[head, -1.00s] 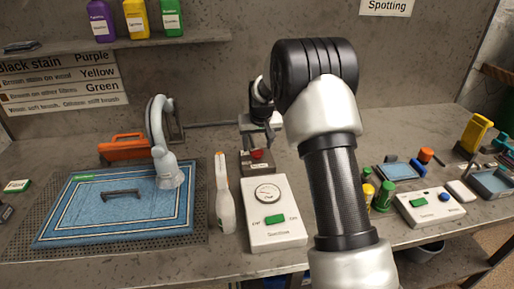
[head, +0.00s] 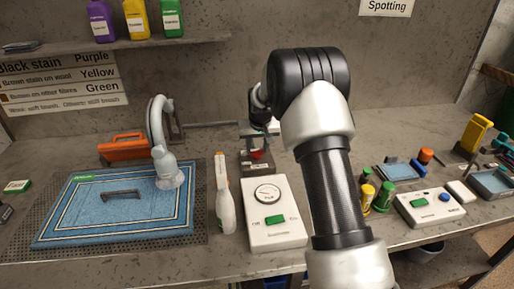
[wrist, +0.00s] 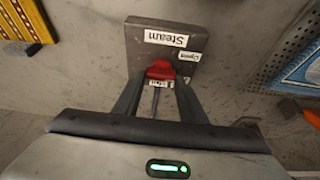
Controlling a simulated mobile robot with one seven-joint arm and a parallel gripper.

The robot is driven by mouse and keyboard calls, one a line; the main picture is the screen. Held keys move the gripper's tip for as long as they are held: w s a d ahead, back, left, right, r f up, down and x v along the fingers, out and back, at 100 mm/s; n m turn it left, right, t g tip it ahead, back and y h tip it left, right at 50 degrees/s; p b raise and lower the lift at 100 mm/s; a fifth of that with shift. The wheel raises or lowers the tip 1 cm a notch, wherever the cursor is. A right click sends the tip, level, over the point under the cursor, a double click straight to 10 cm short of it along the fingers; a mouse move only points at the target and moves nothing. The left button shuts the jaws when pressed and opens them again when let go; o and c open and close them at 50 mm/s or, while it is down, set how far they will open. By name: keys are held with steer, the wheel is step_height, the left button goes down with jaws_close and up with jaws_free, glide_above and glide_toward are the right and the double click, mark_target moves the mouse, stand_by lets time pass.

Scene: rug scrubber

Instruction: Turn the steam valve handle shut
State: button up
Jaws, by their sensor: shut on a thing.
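The steam valve is a dark grey box (wrist: 146,58) with a white "Steam" label. Its red handle (wrist: 160,70) lies between the fingertips of my gripper (wrist: 160,80) in the wrist view, and the gripper is shut on it. A smaller label, seemingly "Open", sits to the right of the handle. Another small label shows between the fingers, partly hidden. In the head view the red handle (head: 257,155) shows on the box (head: 258,168) at the back middle of the bench, with my gripper just above and behind it. The handle's exact angle is hard to tell.
A blue rug (head: 70,215) with a hose nozzle (head: 166,170) lies left. Small bottles (head: 383,197) stand right of my arm.

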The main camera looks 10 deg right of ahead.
steer(key=shift+a+m, duration=0.1)
steer(key=shift+m, duration=0.2)
steer(key=m+h, duration=0.1)
steer(key=m, duration=0.2)
steer(key=shift+a+m+h, duration=0.1)
steer(key=shift+m+h, duration=0.3)
steer(key=m, duration=0.2)
steer(key=m+g+h, duration=0.1)
steer(key=m, duration=0.1)
steer(key=shift+w+m+h, duration=0.1)
steer(key=shift+m+h, duration=0.2)
steer(key=m+g, duration=0.1)
steer(key=m, duration=0.1)
steer(key=m+g+p, duration=0.1)
steer(key=m, duration=0.1)
steer(key=shift+r+m+h, duration=0.1)
steer(key=shift+m+h, duration=0.2)
steer(key=shift+h, duration=0.1)
steer(key=m+g+p, duration=0.1)
steer(key=m, duration=0.3)
steer(key=shift+g+p, duration=0.3)
steer(key=shift+p, duration=0.1)
steer(key=o, duration=1.1)
steer(key=shift+c, duration=0.2)
